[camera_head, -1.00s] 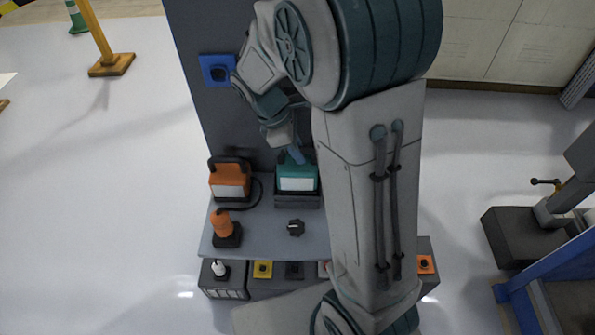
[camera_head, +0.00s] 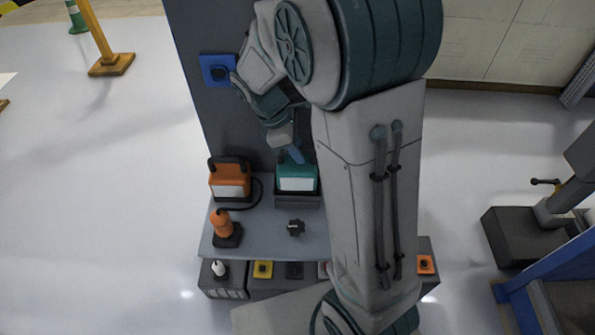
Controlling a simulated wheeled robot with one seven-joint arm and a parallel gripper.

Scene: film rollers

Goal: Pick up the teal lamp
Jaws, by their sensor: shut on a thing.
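The teal lamp (camera_head: 297,180) has a teal body with a pale front panel. It sits in a dark holder (camera_head: 297,201) at the back of the grey shelf, against the dark upright panel. My gripper (camera_head: 296,159) reaches down to the top of the teal lamp and is shut on it. The fingers are small in this view, and the exact grip at the lamp's top is partly hidden. I cannot tell whether the lamp is clear of the holder.
An orange lamp (camera_head: 230,180) with a black cable stands just left. An orange tool (camera_head: 223,224) and a black knob (camera_head: 296,228) are on the grey shelf (camera_head: 262,244). A blue wall piece (camera_head: 217,70) is on the panel. My arm hides the shelf's right side.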

